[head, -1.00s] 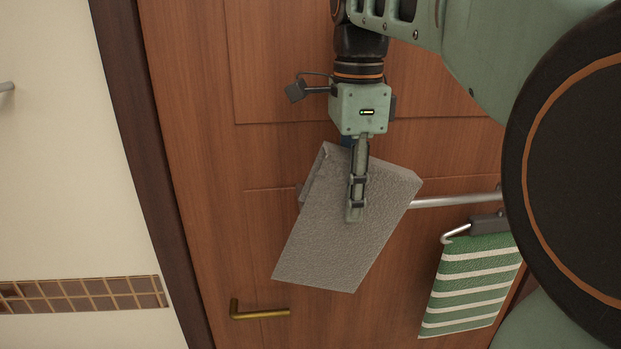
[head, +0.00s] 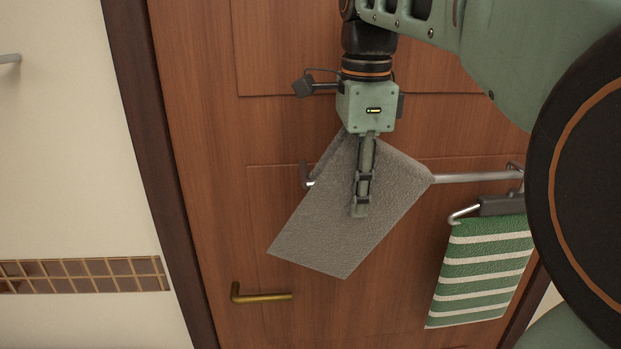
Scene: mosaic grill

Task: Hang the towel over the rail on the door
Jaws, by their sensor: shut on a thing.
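The grey towel (head: 330,225) hangs tilted from my gripper (head: 361,213) in front of the brown door. My gripper points down and is shut on the towel's upper part. The metal rail (head: 475,178) runs across the door; its left end (head: 309,183) shows beside the towel, and the towel hides its middle. A fold of the towel shows at its upper left, behind the front face. I cannot tell whether the towel rests on the rail or is only in front of it.
A green and white striped towel (head: 482,270) hangs on a holder (head: 505,205) below the rail's right part. A brass door handle (head: 262,297) sticks out at lower left. The dark door frame (head: 160,180) and a cream wall (head: 60,150) are at left.

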